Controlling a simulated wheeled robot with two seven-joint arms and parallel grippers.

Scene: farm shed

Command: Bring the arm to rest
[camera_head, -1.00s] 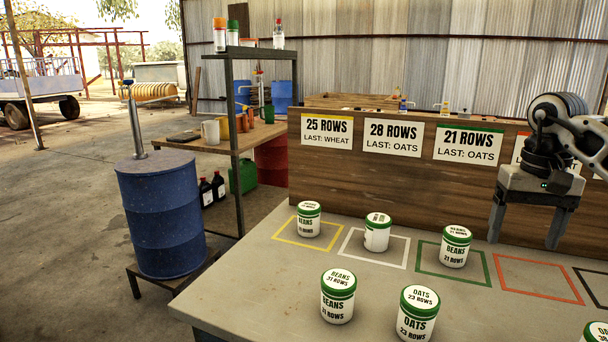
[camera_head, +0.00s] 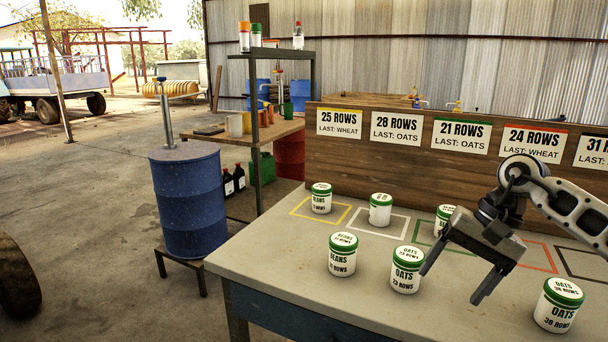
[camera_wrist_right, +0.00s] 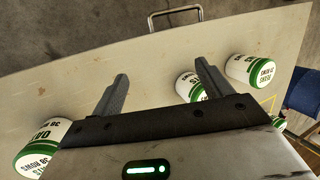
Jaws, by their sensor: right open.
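My right gripper (camera_head: 452,280) is open and empty above the right part of the table, its fingers pointing down and toward the front. The oats 23 rows can (camera_head: 405,272) stands just left of the left finger in the head view, and the oats 38 rows can (camera_head: 559,306) stands to the right. The right arm (camera_head: 570,208) comes in from the right edge. My left gripper does not show.
The beans can (camera_head: 342,256) stands at the front. A can (camera_head: 321,200) stands in the yellow frame, another (camera_head: 380,210) in the white frame, and one (camera_head: 445,216) in the green frame, partly behind my gripper. A board with row signs (camera_head: 342,160) closes the back. A blue drum (camera_head: 188,205) stands left of the table (camera_head: 265,262).

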